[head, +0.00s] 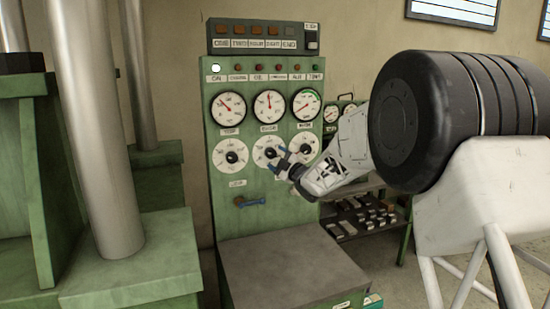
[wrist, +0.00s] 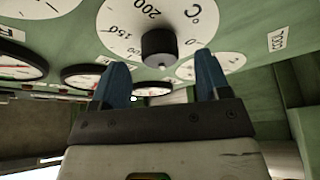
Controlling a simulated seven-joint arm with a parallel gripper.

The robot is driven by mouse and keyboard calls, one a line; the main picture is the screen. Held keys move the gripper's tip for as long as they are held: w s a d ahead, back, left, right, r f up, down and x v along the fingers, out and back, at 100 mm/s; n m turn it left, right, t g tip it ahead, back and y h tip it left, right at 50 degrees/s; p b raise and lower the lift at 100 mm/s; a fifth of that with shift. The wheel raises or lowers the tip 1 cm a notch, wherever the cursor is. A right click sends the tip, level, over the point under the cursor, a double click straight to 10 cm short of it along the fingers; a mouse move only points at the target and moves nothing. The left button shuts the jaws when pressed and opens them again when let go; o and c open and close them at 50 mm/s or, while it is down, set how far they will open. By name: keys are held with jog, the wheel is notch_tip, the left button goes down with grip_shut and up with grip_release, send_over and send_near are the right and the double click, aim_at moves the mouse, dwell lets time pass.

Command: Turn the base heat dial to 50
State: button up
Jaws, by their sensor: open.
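A green control panel (head: 225,190) carries a row of white dials with dark knobs below the gauges. Their labels are too small to read in the head view, so I cannot tell which is the base heat dial. My gripper (head: 281,160) is open, in front of the middle dial (head: 262,143) and partly covering it. In the wrist view my gripper (wrist: 160,68) has its blue fingers apart, with a black knob (wrist: 158,46) just past the fingertips, ungripped.
Three round gauges (head: 268,106) sit above the dials. Another dial plate (wrist: 232,62) is close to one finger in the wrist view. A shelf of small parts (head: 360,217) stands to the right.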

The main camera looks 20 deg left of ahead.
jog(key=shift+v, duration=2.55)
jog(key=shift+d+r, duration=0.1)
jog(key=s+d+r+m+t+h, duration=0.15)
jog(key=d+m+h, duration=0.25)
jog(key=d, duration=0.6)
jog(key=d+r+m+t+h, duration=0.3)
jog(key=d+m+h, duration=0.15)
jog(key=d, duration=0.55)
jog(key=s+d+m+g+h, duration=0.1)
jog(key=s+d+m+h, duration=0.2)
jog(key=s+d, duration=0.35)
jog(key=s+d+m+h, duration=0.3)
jog(key=s+d, duration=0.1)
jog(key=d, duration=0.6)
jog(key=s+d+f+m+g+h, duration=0.2)
jog(key=s+d+m, duration=0.1)
jog(key=s+d, duration=0.55)
jog(key=s+d+f+m+g+h, duration=0.25)
jog(key=s+d, duration=0.35)
jog(key=s, duration=0.5)
jog(key=s+d+f+m+g, duration=0.2)
jog(key=s+f, duration=0.1)
jog(key=s, duration=0.7)
jog(key=s+d+f+m+g, duration=0.2)
jog(key=s+g, duration=0.1)
jog(key=s, duration=0.8)
jog(key=shift+f+m+y, duration=0.3)
jog(key=shift+f+m, duration=0.1)
